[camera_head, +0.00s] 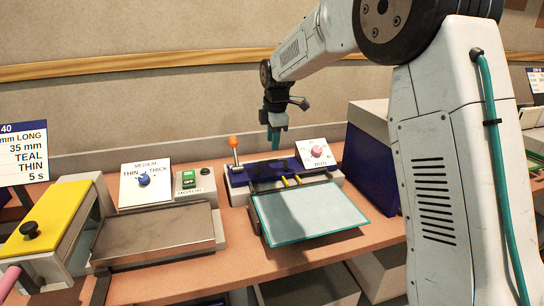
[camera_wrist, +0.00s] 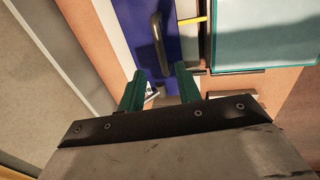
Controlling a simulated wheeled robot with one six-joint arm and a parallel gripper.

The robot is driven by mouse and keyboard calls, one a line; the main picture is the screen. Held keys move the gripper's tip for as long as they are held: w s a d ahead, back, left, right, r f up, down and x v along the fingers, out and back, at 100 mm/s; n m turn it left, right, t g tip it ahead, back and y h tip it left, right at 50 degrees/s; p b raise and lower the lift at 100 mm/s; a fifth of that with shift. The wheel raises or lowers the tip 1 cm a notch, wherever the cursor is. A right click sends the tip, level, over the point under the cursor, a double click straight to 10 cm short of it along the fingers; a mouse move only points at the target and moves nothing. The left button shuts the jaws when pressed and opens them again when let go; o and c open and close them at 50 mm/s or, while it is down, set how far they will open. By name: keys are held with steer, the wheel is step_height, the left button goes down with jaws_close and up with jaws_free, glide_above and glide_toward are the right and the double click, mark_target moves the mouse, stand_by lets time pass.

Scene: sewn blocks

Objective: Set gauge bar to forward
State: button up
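A machine with a dark blue deck (camera_head: 268,170) stands mid-bench. An orange-knobbed lever (camera_head: 233,143) stands at its left end, and a white mm dial panel with a pink knob (camera_head: 317,152) at its right. Which part is the gauge bar, I cannot tell for sure. In the wrist view a dark curved handle (camera_wrist: 160,45) lies on the blue deck (camera_wrist: 134,22), just beyond my fingertips. My gripper (camera_head: 274,138) points down above the rear of the deck. Its teal fingers (camera_wrist: 158,85) are apart with nothing held between them.
A glass plate with teal edges (camera_head: 310,212) sits at the machine's front, by small yellow pieces (camera_head: 290,181). To the left are a metal plate (camera_head: 155,235), a thickness dial (camera_head: 143,180), a green motor switch (camera_head: 189,178) and a yellow-lidded box (camera_head: 45,215). A blue-sided box (camera_head: 370,165) stands right.

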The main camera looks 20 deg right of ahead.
mark_target(272, 161)
steer(key=f, duration=0.3)
steer(key=w+f, duration=0.1)
steer(key=f, duration=0.2)
steer(key=shift+w+f, duration=0.15)
steer(key=shift+f, duration=0.25)
jaws_close()
